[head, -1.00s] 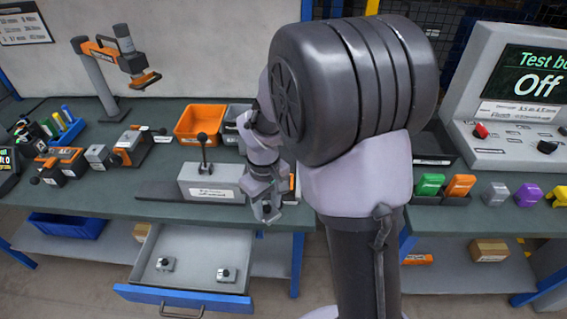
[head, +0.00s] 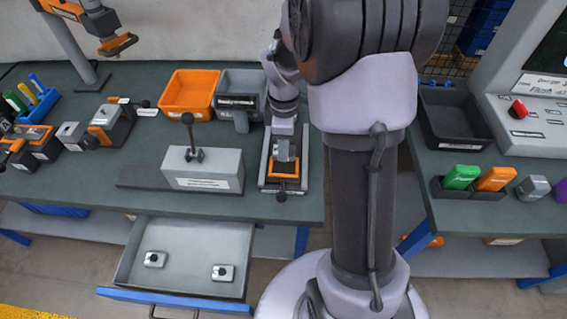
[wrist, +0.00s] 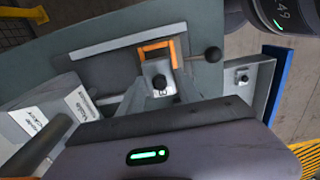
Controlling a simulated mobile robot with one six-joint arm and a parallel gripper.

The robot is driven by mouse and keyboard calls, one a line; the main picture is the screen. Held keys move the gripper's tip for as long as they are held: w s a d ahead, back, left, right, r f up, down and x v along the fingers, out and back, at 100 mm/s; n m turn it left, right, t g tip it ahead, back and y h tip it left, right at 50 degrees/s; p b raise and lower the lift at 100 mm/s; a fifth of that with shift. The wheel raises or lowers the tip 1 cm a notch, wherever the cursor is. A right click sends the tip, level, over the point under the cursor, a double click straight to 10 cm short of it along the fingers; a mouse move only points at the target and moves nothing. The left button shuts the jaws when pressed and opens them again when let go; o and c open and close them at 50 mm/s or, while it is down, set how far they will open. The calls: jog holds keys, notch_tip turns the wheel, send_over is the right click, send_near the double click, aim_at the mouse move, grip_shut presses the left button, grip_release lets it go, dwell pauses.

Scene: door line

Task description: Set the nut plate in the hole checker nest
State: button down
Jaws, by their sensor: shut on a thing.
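My gripper (head: 285,148) is shut on the nut plate, a small silver plate with a dark round nut. In the wrist view the nut plate (wrist: 158,76) shows between the fingers, right beside an orange U-shaped frame (wrist: 150,48), which I take as the nest. In the head view the orange nest (head: 284,170) sits on a narrow pale-edged base, with a black knob (head: 281,196) at its near end. My gripper is over the far part of this nest. I cannot tell whether the plate touches it.
A grey labelled block (head: 203,170) with an upright black-knobbed lever stands left of the nest. An open drawer (head: 185,250) below holds two similar silver pieces. An orange bin (head: 190,92) and a grey bin (head: 240,88) stand behind. A black tray (head: 452,120) is on the right bench.

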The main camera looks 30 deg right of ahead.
notch_tip(320, 180, down, 6)
jog(key=shift+b, duration=1.2)
jog(key=shift+r, duration=0.1)
jog(key=c, duration=0.8)
grip_release()
jog(key=shift+c, duration=0.2)
